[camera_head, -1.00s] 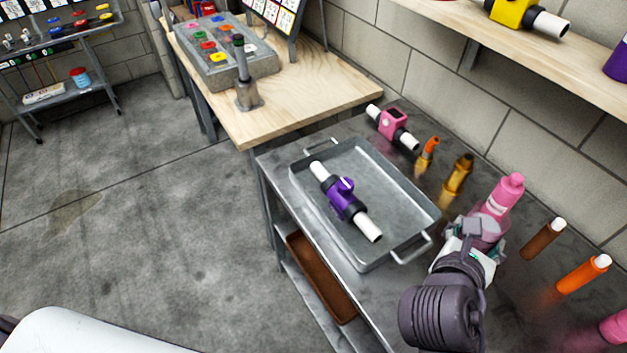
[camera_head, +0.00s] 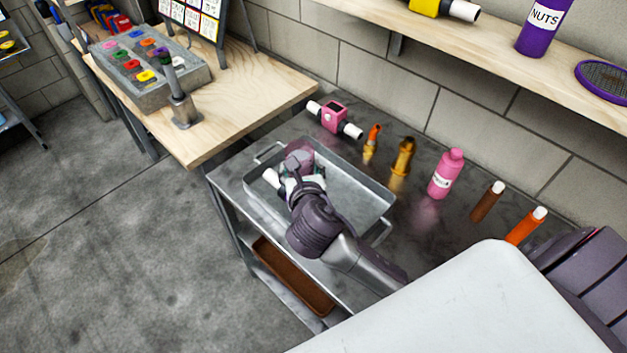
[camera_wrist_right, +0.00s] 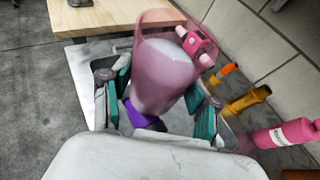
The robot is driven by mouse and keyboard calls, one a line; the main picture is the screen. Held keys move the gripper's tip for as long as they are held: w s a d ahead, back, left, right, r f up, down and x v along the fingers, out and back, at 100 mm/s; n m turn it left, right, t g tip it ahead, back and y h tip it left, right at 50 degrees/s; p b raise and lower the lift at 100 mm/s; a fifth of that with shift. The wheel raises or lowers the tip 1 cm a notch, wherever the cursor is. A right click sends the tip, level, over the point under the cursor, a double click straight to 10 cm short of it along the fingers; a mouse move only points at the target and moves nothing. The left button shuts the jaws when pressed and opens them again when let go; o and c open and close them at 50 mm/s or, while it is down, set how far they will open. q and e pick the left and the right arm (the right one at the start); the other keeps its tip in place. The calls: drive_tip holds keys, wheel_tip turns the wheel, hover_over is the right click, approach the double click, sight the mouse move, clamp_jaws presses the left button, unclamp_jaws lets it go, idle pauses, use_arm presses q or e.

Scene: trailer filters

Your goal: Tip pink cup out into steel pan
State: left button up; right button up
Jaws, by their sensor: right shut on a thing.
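The pink cup (camera_head: 303,152) is translucent and sits between the fingers of my right gripper (camera_head: 300,176), which is shut on it. The steel pan (camera_head: 372,206) is a grey tray with two handles on the metal table. Cup and gripper are over the pan's far left part. A purple filter with white ends (camera_head: 270,177) lies in the pan, mostly hidden by my gripper. My left gripper is not in view.
Brown (camera_head: 488,202) and orange (camera_head: 525,226) tubes stand further right. A wooden table (camera_head: 250,90) adjoins the metal one.

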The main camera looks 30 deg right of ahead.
drive_tip(key=w+d+f+n+y+p, duration=0.1)
drive_tip(key=w+d+f+y+p, duration=0.1)
drive_tip(key=d+f, duration=0.3)
drive_tip(key=w+d+f+n+y+p, duration=0.1)
drive_tip(key=d+f+p, duration=0.4)
drive_tip(key=d, duration=0.9)
drive_tip(key=shift+w+d+n+t+y, duration=0.15)
drive_tip(key=shift+w+n+t+y, duration=0.35)
drive_tip(key=shift+w, duration=0.7)
drive_tip(key=shift+f, duration=0.1)
drive_tip(key=a+n+h+b, duration=0.2)
drive_tip(key=a+f+n+b, duration=0.1)
drive_tip(key=n, duration=0.1)
drive_tip(key=shift+s+a+t+h, duration=0.15)
drive_tip(key=shift+s+t+h, duration=0.15)
drive_tip(key=shift+h, duration=0.1)
drive_tip(key=shift+a+f+n+h+b, duration=0.15)
drive_tip(key=shift+a+f+n+b, duration=0.1)
drive_tip(key=shift+f+n+b, duration=0.25)
drive_tip(key=shift+a+f+n+h+b, duration=0.2)
drive_tip(key=shift+a+f+b, duration=0.1)
drive_tip(key=shift+b, duration=0.35)
